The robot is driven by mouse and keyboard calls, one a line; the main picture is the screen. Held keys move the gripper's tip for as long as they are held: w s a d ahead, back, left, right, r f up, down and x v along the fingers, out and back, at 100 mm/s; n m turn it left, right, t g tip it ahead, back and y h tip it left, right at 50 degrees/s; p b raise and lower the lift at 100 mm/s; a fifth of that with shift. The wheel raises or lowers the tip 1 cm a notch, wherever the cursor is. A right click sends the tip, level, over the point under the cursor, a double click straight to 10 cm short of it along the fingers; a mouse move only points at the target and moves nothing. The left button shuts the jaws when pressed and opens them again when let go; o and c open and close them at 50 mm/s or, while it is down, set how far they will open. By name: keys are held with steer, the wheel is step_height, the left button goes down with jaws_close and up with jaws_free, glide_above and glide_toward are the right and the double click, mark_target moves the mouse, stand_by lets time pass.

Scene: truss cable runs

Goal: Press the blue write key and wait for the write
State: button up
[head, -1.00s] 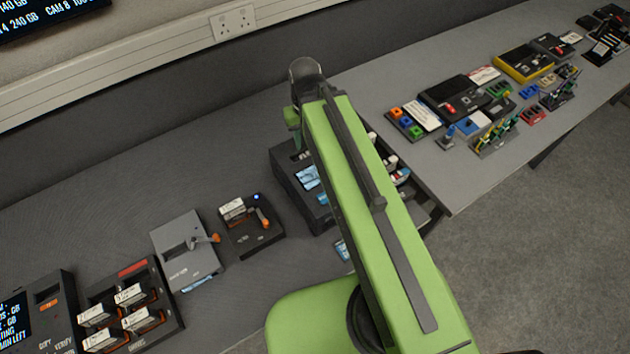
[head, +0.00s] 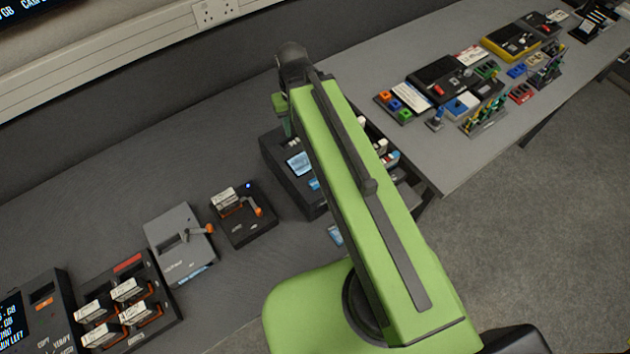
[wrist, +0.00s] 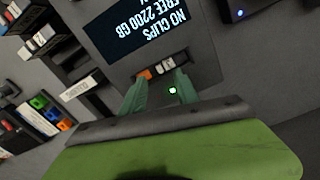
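In the wrist view my gripper (wrist: 160,78) has its two green fingers apart with nothing between them. They point at the key row of a dark unit (wrist: 200,45). Its screen (wrist: 138,25) reads "NO CLIPS" and "FREE 2200 GB". An orange key (wrist: 144,73) and light keys (wrist: 166,65) show near the fingertips, with a lit green lamp (wrist: 172,90) below. I cannot tell whether a finger touches a key. A blue key (wrist: 51,115) sits between green and orange ones on a panel at left; that panel's blue key (head: 395,104) also shows in the head view. No write label is legible.
In the head view a dock (head: 243,228) with an orange lever and blue lamp, a grey unit (head: 180,250) and a tray of white cartridges (head: 165,310) stand left of my arm. Several devices crowd the far-right table. Open carpet (head: 530,230) lies at the right.

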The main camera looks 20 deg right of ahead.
jaws_close()
stand_by(1.6)
